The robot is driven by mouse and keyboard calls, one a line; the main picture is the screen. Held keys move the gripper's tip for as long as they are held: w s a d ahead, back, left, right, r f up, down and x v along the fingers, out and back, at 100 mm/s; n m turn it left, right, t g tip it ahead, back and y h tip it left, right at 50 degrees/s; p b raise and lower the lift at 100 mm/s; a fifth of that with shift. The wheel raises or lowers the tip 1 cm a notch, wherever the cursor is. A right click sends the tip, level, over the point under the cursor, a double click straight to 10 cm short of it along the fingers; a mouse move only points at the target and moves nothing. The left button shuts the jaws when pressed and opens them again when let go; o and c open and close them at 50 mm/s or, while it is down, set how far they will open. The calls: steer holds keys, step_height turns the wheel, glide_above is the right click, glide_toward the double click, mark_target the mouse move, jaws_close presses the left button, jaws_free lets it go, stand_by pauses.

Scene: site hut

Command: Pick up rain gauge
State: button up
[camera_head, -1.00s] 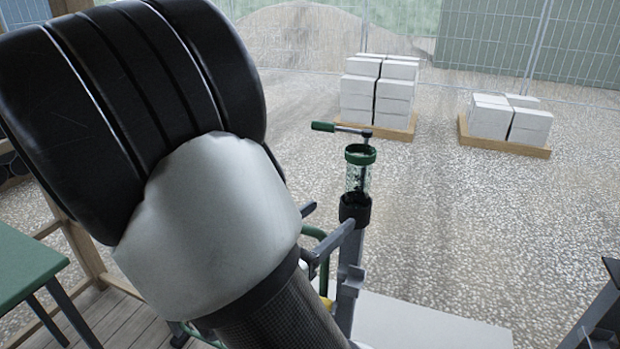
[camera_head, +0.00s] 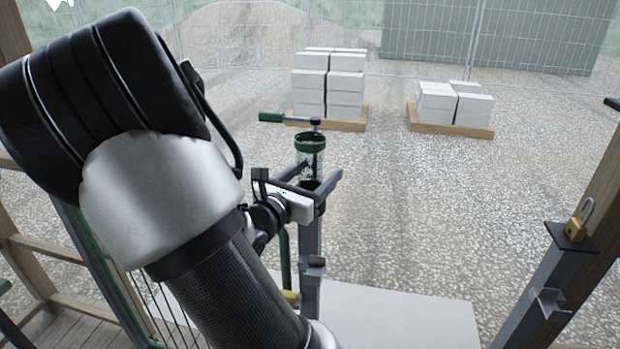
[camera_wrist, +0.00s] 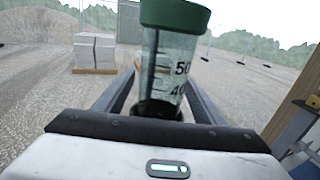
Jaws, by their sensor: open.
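The rain gauge (camera_head: 311,158) is a clear cylinder with a green rim. It stands upright in a dark cup (camera_head: 310,185) on top of a grey post (camera_head: 311,240). My gripper (camera_head: 312,178) is open, with its fingers reaching along both sides of the gauge's lower part. In the wrist view the gauge (camera_wrist: 168,55) shows its green top and dark scale marks, between my two fingers (camera_wrist: 160,88). It leans slightly in that picture. Its lower end is partly hidden behind my gripper's body. I cannot tell whether the fingers touch it.
A bar with a green handle (camera_head: 271,117) shows just above and behind the gauge. White block stacks (camera_head: 345,85) (camera_head: 455,103) stand on pallets farther back. A wooden post with a brass padlock (camera_head: 577,228) is at right. Open gravel lies between.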

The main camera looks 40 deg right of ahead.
steer(key=shift+x, duration=0.8)
steer(key=c, duration=1.2)
steer(key=shift+r, duration=0.15)
steer(key=shift+r+p, duration=1.05)
steer(key=shift+r, duration=2.4)
steer(key=p+v, duration=0.1)
steer(key=v, duration=1.7)
steer(key=shift+f, duration=0.1)
